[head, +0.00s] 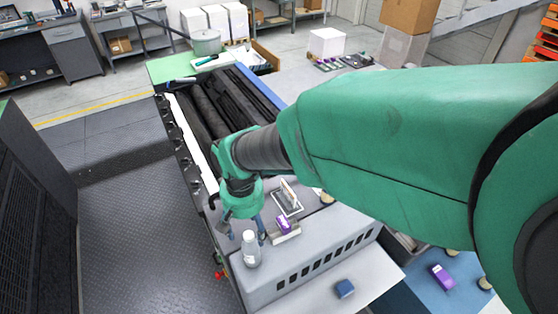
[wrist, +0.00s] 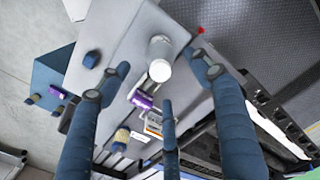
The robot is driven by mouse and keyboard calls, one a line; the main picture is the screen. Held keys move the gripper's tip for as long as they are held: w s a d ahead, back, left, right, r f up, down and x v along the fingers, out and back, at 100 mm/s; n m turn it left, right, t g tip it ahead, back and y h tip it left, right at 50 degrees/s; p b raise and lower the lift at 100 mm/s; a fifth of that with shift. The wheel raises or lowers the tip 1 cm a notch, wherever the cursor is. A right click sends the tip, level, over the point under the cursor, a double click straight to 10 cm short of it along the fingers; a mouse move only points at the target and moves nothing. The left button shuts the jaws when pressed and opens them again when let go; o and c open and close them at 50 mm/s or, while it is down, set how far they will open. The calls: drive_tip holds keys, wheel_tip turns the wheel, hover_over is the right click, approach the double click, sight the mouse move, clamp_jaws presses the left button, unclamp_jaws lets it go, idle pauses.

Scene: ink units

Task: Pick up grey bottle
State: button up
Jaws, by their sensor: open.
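The grey bottle (head: 251,252) stands upright near the corner of the grey machine top (head: 300,250), with a pale cap. In the wrist view the bottle (wrist: 160,48) appears cap-end towards me, ahead of and between the spread fingers. My gripper (head: 244,226) is open and points down, just behind the bottle in the head view. The fingers look apart from the bottle, though the exact gap is hard to tell.
A purple item (head: 284,224) on a pale holder and a white-framed stand (head: 288,198) are close to my gripper. A blue block (head: 344,288) lies on a lower pale surface. A yellowish-capped jar (wrist: 121,137) is nearby.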

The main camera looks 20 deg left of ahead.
sight(249, 234)
drive_tip(key=shift+f, duration=2.25)
drive_tip(key=shift+s+f, duration=0.1)
drive_tip(key=shift+f, duration=2.5)
clamp_jaws()
